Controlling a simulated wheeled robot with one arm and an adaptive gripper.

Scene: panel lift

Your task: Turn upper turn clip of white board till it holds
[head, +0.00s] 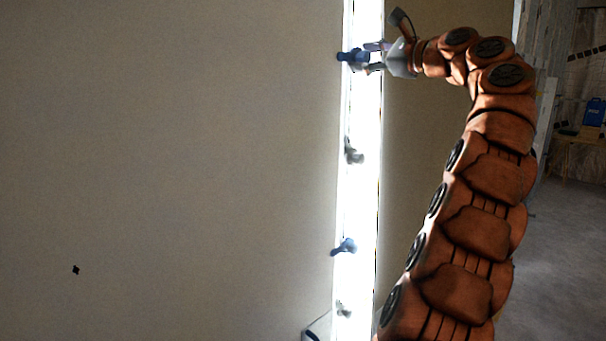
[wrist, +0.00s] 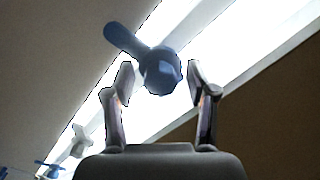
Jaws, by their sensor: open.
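The upper turn clip (head: 350,57) is blue and sits high on a bright white upright strip (head: 361,200). In the wrist view the clip's round hub (wrist: 160,72) faces me, and its lever (wrist: 122,38) points up and left, its end overlapping the pale board in the picture. The large pale board (head: 170,170) fills the left of the head view. My gripper (head: 376,57) is at the clip from the right. In the wrist view my gripper (wrist: 160,80) is open, one finger on each side of the hub. I cannot tell whether the fingers touch it.
A lower blue clip (head: 344,246) and two grey fittings, one between the blue clips (head: 353,152) and one lowest (head: 343,308), are on the strip. A brown surface (wrist: 275,110) lies right of the strip. Open floor (head: 560,240) shows at the far right.

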